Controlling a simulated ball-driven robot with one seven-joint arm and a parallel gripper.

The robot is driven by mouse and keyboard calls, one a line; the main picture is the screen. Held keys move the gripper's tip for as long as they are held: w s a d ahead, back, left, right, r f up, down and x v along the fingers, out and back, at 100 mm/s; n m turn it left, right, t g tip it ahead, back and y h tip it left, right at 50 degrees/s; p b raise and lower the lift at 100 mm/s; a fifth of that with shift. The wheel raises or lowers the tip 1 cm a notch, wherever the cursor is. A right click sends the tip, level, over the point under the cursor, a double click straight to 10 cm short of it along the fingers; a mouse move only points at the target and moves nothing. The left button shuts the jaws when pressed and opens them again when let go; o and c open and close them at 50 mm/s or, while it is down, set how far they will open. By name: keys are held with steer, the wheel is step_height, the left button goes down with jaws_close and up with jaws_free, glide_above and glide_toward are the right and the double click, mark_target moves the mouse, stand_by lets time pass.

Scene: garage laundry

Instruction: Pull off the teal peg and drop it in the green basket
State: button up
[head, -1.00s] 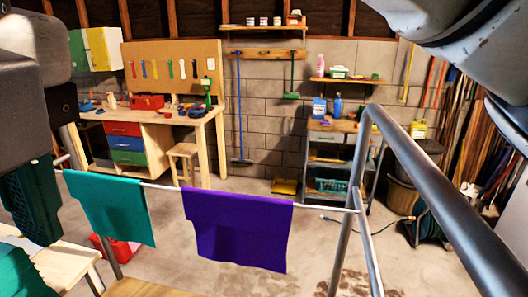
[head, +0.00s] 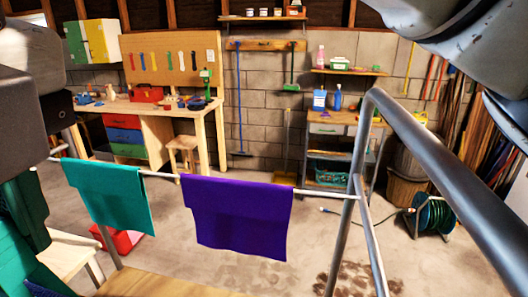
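A teal cloth (head: 112,197) and a purple cloth (head: 238,217) hang side by side over a thin pale rail (head: 325,194). I cannot make out a teal peg on the cloths or the rail. Dark grey parts of my arm fill the upper left, with a dark block (head: 60,104) above the rail's left end; its fingertips are not distinguishable. Below them, at the left edge, is a dark green ribbed object (head: 24,212), possibly the green basket, partly cut off. Teal material (head: 14,262) shows below it.
A metal tube frame (head: 430,185) crosses the right side. A pale wooden surface (head: 165,284) lies at the bottom, near a red container (head: 128,240). A workbench (head: 205,125), a stool (head: 184,148), a shelf cart (head: 330,160) and a hose reel (head: 433,217) stand behind.

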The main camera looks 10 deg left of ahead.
jaws_close()
steer(key=shift+r, duration=0.1)
steer(key=shift+r+p, duration=1.45)
steer(key=shift+r, duration=1.45)
